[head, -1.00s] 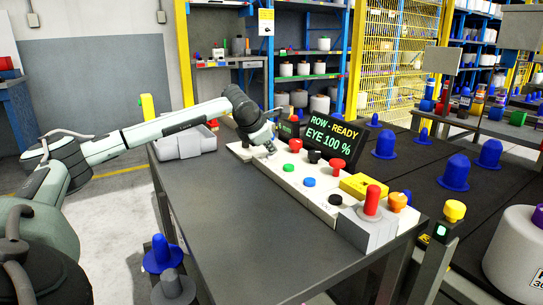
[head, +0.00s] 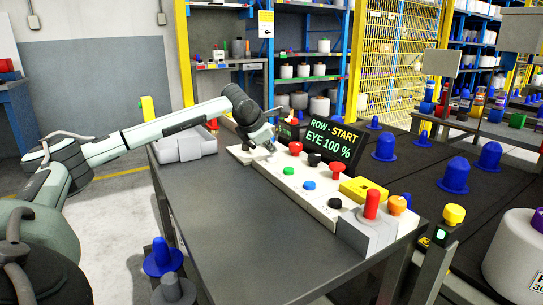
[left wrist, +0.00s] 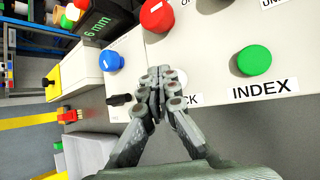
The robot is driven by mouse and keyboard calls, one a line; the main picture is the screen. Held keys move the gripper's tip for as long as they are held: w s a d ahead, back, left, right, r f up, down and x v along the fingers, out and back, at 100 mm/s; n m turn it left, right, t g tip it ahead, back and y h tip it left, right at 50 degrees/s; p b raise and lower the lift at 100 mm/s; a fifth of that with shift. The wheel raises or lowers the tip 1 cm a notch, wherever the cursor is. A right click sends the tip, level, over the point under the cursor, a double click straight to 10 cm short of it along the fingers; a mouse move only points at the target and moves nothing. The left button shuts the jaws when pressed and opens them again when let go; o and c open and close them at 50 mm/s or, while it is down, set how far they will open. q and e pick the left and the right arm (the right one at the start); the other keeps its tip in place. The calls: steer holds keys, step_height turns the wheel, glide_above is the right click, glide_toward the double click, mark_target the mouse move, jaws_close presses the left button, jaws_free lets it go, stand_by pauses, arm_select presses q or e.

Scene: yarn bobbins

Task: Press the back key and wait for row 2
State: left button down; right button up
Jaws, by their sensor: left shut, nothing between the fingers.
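My left gripper (head: 270,148) is shut and empty, fingers pointing down at the far left end of the white key panel (head: 322,206). In the left wrist view its closed fingertips (left wrist: 160,80) are over a pale round key (left wrist: 181,77), partly covering it. The label below it (left wrist: 190,100) shows only "CK"; the rest is hidden. I cannot tell whether the fingers touch the key. The dark display (head: 331,141) reads "ROW - START" and "EYE 100 %" in the head view. My right gripper is not in view.
Beside the fingers are a green key (left wrist: 254,60) labelled "INDEX", a red knob (left wrist: 157,15) and a blue knob (left wrist: 111,60). A yellow box (head: 363,188) and red mushroom button (head: 371,204) stand at the panel's near end. The grey tabletop (head: 240,220) in front is clear.

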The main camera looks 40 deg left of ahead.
mark_target(270, 158)
arm_select(q)
steer(key=shift+r, duration=0.3)
steer(key=shift+r+p, duration=1.75)
steer(key=shift+r, duration=0.7)
steer(key=shift+f, duration=0.1)
stand_by(1.1)
